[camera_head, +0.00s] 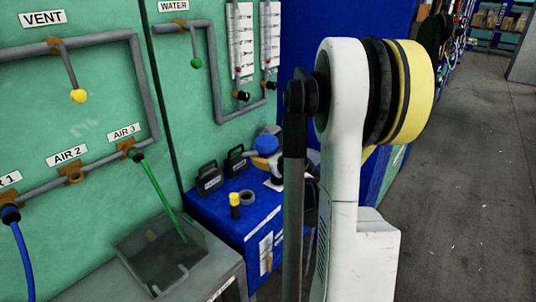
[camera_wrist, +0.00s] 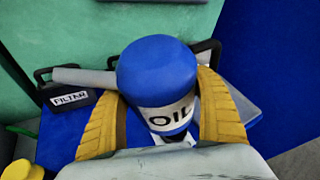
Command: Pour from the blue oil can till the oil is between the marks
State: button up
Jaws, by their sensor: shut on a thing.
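The blue oil can (camera_wrist: 157,67) has a white band marked OIL and a grey spout pointing left. My gripper (camera_wrist: 158,95) has its yellow fingers on both sides of the can and is shut on it. In the head view the can (camera_head: 266,143) shows small and blue over the far part of the blue bench. My arm hides most of the gripper there. Whether the can touches the bench is unclear. The spout ends near a dark container with a FILTAR label (camera_wrist: 69,99). I cannot make out any oil level or marks.
Two dark handled containers (camera_head: 209,180) stand on the blue bench (camera_head: 213,215). A yellow-topped cylinder (camera_head: 235,206) and a grey ring (camera_head: 247,197) are at its front. Green wall panels with pipes and valves stand behind. A clear bin (camera_head: 160,255) is at left; floor is open at right.

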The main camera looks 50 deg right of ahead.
jog(key=f+n+b, duration=0.1)
jog(key=b, duration=0.1)
jog(key=n+h+b, duration=0.1)
jog(key=b, duration=0.1)
jog(key=shift+d+f+n+t+h, duration=0.3)
jog(key=shift+f+t, duration=0.05)
jog(key=shift+t, duration=0.05)
jog(key=shift+a+f+n+b, duration=0.15)
jog(key=shift+n+b, duration=0.45)
jog(key=shift+b, duration=0.1)
jog(key=shift+a+f+n+t+h, duration=0.15)
jog(key=shift+n+t+h, duration=0.4)
jog(key=shift+n, duration=0.35)
jog(key=shift+w+a+r+n+t+h, duration=0.1)
jog(key=shift+a+r+n+t+h, duration=0.15)
jog(key=shift+r+n, duration=0.3)
jog(key=shift+a+r+n+t+h, duration=0.1)
jog(key=shift+a+r+n+t, duration=0.1)
jog(key=shift+r+n, duration=0.35)
dwell(4.5)
